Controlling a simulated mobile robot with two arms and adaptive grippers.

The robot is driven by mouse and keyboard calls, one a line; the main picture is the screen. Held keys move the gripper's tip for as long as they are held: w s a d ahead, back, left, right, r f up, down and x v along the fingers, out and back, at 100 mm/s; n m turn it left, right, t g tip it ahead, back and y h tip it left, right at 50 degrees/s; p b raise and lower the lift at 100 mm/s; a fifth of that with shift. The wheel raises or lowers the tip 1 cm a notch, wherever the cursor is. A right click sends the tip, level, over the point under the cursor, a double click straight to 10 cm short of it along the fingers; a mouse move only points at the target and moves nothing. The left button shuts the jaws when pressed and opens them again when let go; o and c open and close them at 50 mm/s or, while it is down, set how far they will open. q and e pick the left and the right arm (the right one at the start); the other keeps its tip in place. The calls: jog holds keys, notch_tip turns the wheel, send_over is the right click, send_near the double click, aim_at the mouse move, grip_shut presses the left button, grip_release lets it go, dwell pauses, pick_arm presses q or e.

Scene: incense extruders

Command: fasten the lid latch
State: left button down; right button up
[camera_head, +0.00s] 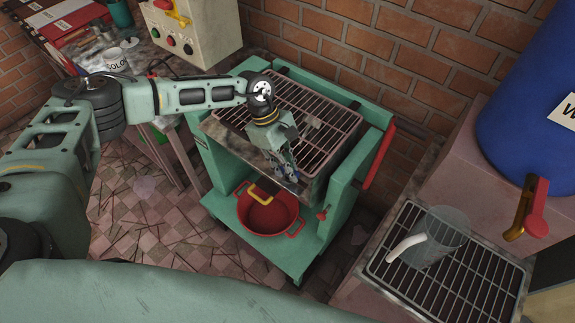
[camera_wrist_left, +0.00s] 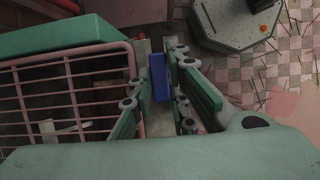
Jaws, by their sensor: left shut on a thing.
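The green machine (camera_head: 205,155) carries a pink wire-grille lid (camera_head: 335,118) with a metal plate (camera_head: 232,143) along its front. The grille also shows at the left of the left wrist view (camera_wrist_left: 75,88). My left gripper (camera_head: 290,178) is at the front edge of the lid, pointing down. In the left wrist view my left gripper (camera_wrist_left: 160,75) is shut on a small blue piece (camera_wrist_left: 159,78), which looks like the latch handle. The gripper hides this piece in the head view, and I cannot tell whether it is fastened. My right gripper is out of view.
A red basin (camera_head: 270,216) stands on the machine's lower shelf. A red handle (camera_head: 378,158) is at the machine's right side. A control box (camera_head: 190,32) stands behind left. At right, a clear jug (camera_head: 438,238) sits on a rack under a blue barrel (camera_head: 525,100).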

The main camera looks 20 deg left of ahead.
pick_arm(q)
jog(key=shift+n, duration=0.3)
jog(key=n+t, duration=0.2)
jog(key=n, duration=0.3)
jog(key=shift+s, duration=0.2)
jog(key=n+t+b, duration=0.1)
jog(key=n, duration=0.3)
jog(key=shift+t, duration=0.4)
jog(key=shift+s+d+f+n+t+y+b, duration=0.1)
jog(key=shift+n+t+y+b, duration=0.25)
jog(key=shift+n+b, duration=0.4)
jog(key=n+y+b, duration=0.1)
jog(key=n+b, duration=0.1)
jog(key=n, duration=0.1)
jog(key=shift+t, duration=0.35)
jog(key=n+b, duration=0.2)
jog(key=shift+d+n+t+y, duration=0.1)
jog(key=shift+n+t+y, duration=0.2)
jog(key=shift+n+y, duration=0.05)
jog(key=shift+n+b, duration=0.6)
jog(key=shift+b, duration=0.15)
jog(key=shift+r+y, duration=0.2)
jog(key=shift+y, duration=0.1)
